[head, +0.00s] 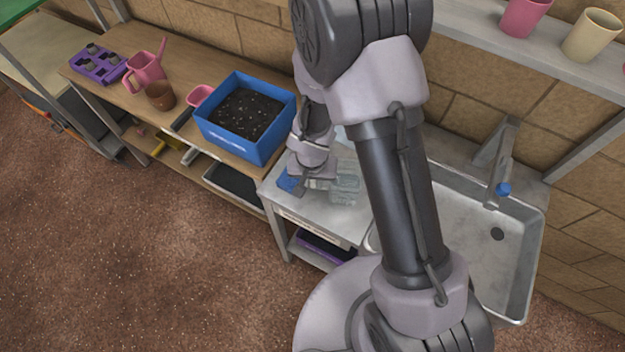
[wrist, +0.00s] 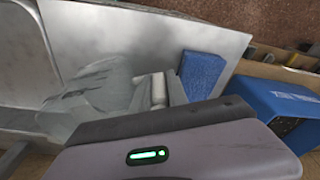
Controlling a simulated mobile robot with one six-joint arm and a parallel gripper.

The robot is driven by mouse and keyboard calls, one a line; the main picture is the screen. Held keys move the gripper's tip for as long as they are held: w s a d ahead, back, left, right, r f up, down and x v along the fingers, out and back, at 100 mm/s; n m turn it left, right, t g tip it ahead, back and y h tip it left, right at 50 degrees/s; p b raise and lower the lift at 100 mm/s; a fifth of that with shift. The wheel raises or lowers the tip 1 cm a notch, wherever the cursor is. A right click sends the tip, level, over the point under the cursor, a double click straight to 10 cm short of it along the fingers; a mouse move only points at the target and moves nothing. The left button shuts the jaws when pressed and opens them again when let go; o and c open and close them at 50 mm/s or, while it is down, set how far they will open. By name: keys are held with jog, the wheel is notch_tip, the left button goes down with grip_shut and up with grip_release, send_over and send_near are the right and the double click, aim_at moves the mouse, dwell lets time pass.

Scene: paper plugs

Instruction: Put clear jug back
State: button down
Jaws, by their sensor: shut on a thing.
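The clear jug (head: 346,187) is at the metal counter beside the sink, partly hidden by my arm in the head view. It also shows in the wrist view (wrist: 98,92) as a see-through, ribbed shape at the left of the fingers. My gripper (head: 318,182) is shut on the jug, low over the counter. In the wrist view the fingers (wrist: 160,92) are at the jug's side. Whether the jug's base touches the counter cannot be told.
A blue sponge-like block (wrist: 202,74) lies close beside the fingers. The sink (head: 470,240) is right of the metal counter (head: 325,217). A blue soil bin (head: 270,146), pink scoop (head: 199,96), brown pot (head: 160,96) and pink watering can (head: 146,70) stand on the wooden bench.

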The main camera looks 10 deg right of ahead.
jog(key=shift+f, duration=0.15)
jog(key=c, duration=1.6)
grip_release()
jog(key=shift+o, duration=0.2)
